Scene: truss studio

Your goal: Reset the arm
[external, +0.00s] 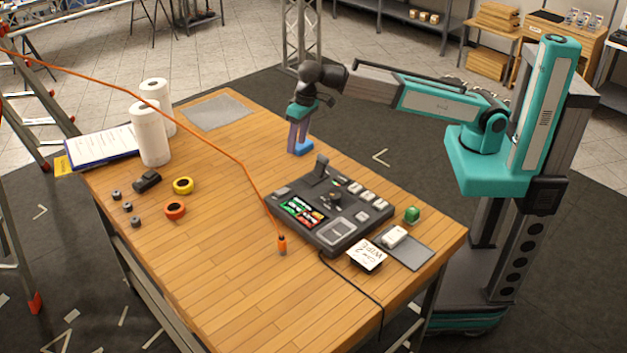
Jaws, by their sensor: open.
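My gripper (298,138) hangs pointing down near the far edge of the wooden table (190,260). Its fingers are open, with their tips close to a small blue block (305,147) at that edge. I cannot tell whether the fingers touch the block or whether it stands partly between them. My arm reaches out from the right, held above the far side of the table.
An orange cable (200,130) crosses the table. A grey mat (218,112) lies bare.

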